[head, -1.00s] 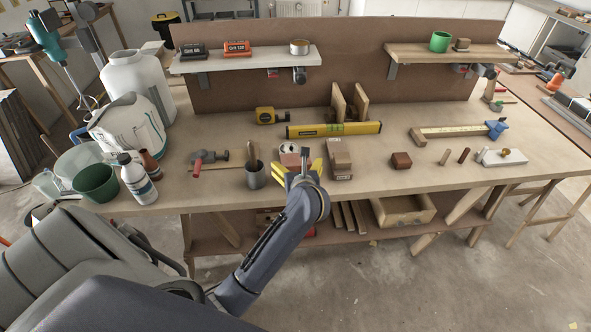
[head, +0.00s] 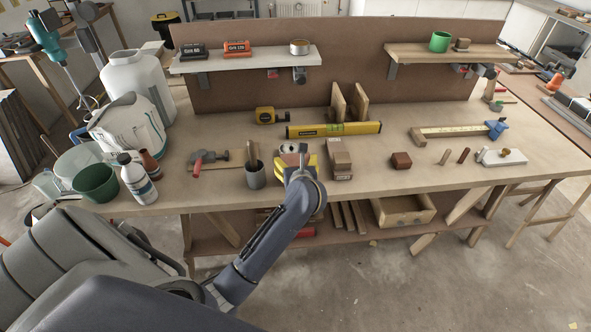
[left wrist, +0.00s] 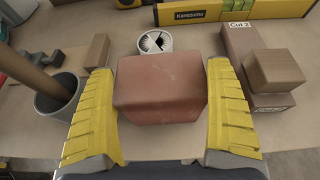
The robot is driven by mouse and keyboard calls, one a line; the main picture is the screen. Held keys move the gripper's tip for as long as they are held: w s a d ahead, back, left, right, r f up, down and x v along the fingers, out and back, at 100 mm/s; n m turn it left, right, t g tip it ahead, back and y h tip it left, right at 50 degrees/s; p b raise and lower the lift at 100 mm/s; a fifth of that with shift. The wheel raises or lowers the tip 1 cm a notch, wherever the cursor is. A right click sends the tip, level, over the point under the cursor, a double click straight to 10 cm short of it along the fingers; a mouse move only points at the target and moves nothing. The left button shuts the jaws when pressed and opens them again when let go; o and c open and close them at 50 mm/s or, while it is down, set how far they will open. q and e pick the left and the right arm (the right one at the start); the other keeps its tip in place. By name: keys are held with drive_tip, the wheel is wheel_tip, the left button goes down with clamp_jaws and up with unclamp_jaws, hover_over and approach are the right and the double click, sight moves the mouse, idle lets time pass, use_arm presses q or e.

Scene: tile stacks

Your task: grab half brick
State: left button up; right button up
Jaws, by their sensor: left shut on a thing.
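The half brick (left wrist: 160,90) is a reddish block that fills the middle of the left wrist view, between the two yellow fingers. My left gripper (left wrist: 162,110) is shut on it, one finger at each side. In the head view the left gripper (head: 295,165) is at the front of the workbench, and it mostly hides the brick. I cannot tell whether the brick touches the bench top. My right gripper is not in view.
A grey cup (head: 255,176) with a stick stands close left of the gripper. Stacked wooden blocks (head: 340,160) stand close right. A round white-and-black roll (left wrist: 155,41) and a yellow level (head: 335,129) lie behind.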

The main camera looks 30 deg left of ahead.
use_arm(q)
drive_tip(key=shift+r, duration=0.2)
drive_tip(key=shift+c, duration=1.4)
drive_tip(key=shift+r, duration=0.1)
